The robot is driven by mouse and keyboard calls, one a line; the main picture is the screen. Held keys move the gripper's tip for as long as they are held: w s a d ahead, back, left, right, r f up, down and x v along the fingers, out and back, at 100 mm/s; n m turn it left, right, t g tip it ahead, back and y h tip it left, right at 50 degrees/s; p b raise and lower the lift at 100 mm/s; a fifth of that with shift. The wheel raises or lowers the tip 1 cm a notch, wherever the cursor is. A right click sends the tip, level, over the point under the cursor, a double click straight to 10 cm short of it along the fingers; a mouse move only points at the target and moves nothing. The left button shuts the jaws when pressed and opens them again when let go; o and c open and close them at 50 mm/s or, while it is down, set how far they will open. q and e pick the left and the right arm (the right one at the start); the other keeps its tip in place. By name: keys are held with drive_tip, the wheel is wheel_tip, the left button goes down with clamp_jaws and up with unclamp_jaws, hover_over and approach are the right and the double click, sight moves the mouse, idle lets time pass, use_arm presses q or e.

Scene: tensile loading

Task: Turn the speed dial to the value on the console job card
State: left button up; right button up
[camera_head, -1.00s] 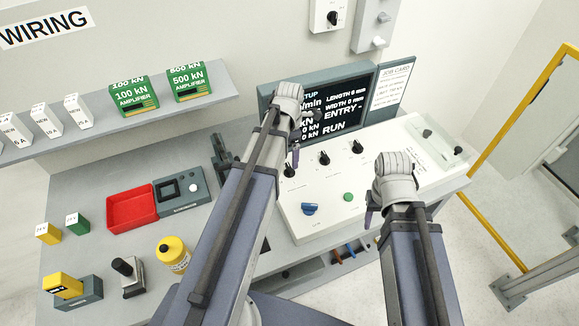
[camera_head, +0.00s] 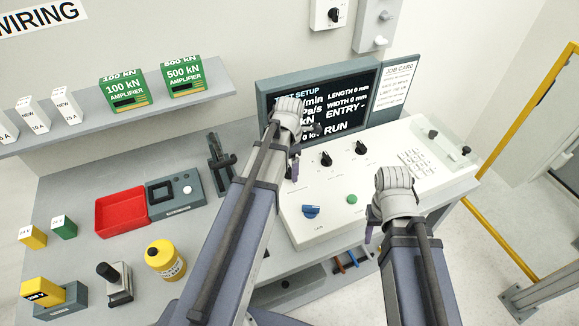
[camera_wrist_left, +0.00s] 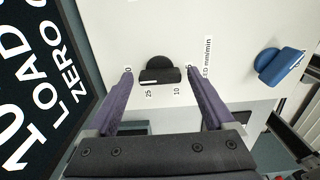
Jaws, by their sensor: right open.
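The black speed dial (camera_wrist_left: 160,74) shows in the left wrist view on the white console, with "mm/min", "25" and "10" printed around it. My left gripper (camera_wrist_left: 160,76) is open, with one purple finger on each side of the dial; I cannot tell whether they touch it. In the head view my left gripper (camera_head: 292,166) hides the dial. The job card (camera_head: 396,85) stands on the panel right of the screen (camera_head: 345,107); its small print is unreadable. My right gripper (camera_head: 369,232) is over the console's front right area, mostly hidden behind its wrist.
The console (camera_head: 325,228) also carries two black dials, (camera_head: 326,159) being one, a blue knob (camera_head: 311,211), a green button (camera_head: 352,199) and a keypad (camera_head: 414,160). A red tray (camera_head: 122,212) and a yellow bottle (camera_head: 166,260) are on the bench at left.

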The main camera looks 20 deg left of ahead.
use_arm(q)
drive_tip(key=c, duration=1.2)
